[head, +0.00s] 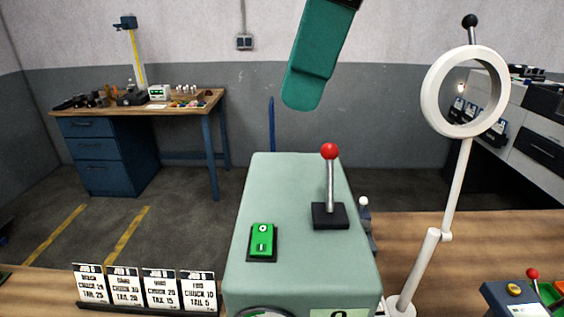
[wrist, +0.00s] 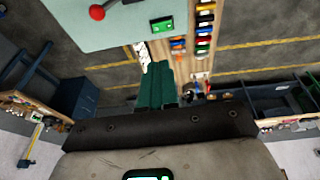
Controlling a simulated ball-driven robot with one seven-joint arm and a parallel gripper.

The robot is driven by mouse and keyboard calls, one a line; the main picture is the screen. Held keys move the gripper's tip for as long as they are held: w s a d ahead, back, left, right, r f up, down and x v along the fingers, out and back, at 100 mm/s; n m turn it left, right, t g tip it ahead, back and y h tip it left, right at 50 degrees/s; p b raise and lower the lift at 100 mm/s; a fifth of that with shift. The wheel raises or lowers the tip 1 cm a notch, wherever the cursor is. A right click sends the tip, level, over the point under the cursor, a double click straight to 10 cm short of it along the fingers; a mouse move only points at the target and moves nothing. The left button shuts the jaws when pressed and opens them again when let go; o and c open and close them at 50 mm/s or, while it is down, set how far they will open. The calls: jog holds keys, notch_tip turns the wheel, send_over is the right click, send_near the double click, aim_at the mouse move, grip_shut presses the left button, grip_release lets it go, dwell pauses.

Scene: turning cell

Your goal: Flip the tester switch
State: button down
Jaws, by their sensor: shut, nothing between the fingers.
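The tester is a pale green box (head: 290,185) in the middle of the head view. A green rocker switch (head: 262,240) marked O and I sits on its top at the left; I cannot tell which side is pressed. A lever with a red ball knob (head: 329,152) stands upright on a black base to the right of the switch. My gripper (head: 302,104) has teal fingers, shut and empty, above and beyond the tester, apart from it. In the wrist view, the shut fingers (wrist: 157,66) point towards the tester (wrist: 125,28), with the switch (wrist: 162,24) and red knob (wrist: 97,12) showing.
A white ring lamp (head: 432,95) on a slanted stand rises right of the tester. Job cards (head: 145,288) stand at the front left. A blue box (head: 515,300) with a small red lever is at lower right. A blue workbench (head: 95,155) stands far back left.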

jog(key=p, duration=0.2)
send_near(264, 231)
jog(key=x, duration=0.5)
jog(key=shift+a+f, duration=0.1)
jog(key=shift+a, duration=0.1)
jog(key=shift+f, duration=0.65)
